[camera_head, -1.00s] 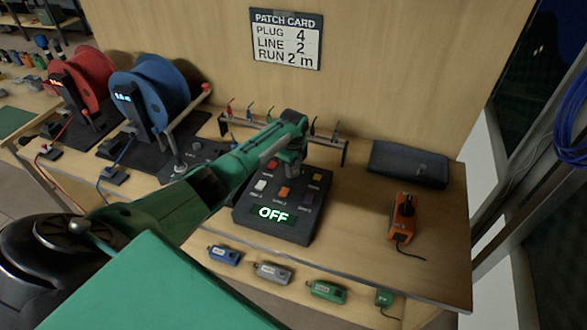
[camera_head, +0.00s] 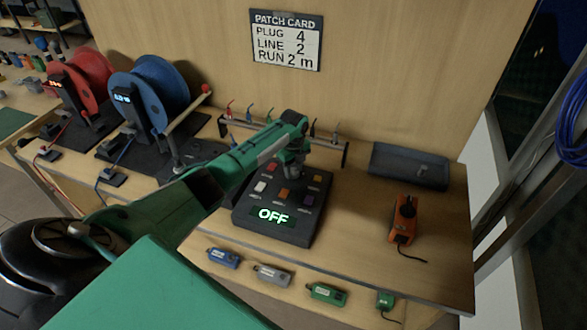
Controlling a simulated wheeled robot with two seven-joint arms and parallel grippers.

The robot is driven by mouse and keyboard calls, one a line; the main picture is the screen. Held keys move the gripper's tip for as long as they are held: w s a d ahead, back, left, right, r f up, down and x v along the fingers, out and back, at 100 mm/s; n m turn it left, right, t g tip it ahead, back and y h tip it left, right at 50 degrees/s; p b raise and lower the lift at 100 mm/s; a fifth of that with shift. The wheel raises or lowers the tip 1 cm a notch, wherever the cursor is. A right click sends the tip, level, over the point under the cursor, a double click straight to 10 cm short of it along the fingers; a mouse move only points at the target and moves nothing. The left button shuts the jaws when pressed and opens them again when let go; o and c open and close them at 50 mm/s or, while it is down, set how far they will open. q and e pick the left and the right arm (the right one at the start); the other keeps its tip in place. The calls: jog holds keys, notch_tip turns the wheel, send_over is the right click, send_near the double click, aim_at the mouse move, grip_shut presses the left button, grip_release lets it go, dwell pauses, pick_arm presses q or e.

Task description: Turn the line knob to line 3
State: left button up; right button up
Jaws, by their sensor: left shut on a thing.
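The dark control box (camera_head: 275,235) stands on the bench, with a lit display (camera_head: 273,215) that reads OFF. Its sloped top carries small coloured buttons, among them a white one (camera_head: 260,187), an orange one (camera_head: 283,192) and a purple one (camera_head: 307,200). My left gripper (camera_head: 293,171) points down onto the upper part of this top, between the red and yellow buttons. It is shut on what seems to be the line knob, which its fingers mostly hide. I cannot read the knob's setting. My right gripper is not in view.
A patch card (camera_head: 286,40) on the back panel reads plug 4, line 2, run 2 m. A rack (camera_head: 340,150) of plugs stands behind the box. Blue (camera_head: 165,90) and red cable reels are at left. An orange tool (camera_head: 403,220) and dark tray (camera_head: 410,168) are at right.

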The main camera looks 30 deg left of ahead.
aim_at(294, 171)
pick_arm(q)
jog(key=o, duration=1)
notch_tip(294, 171, up, 14)
jog(key=b, duration=0.3)
jog(key=shift+f, duration=0.1)
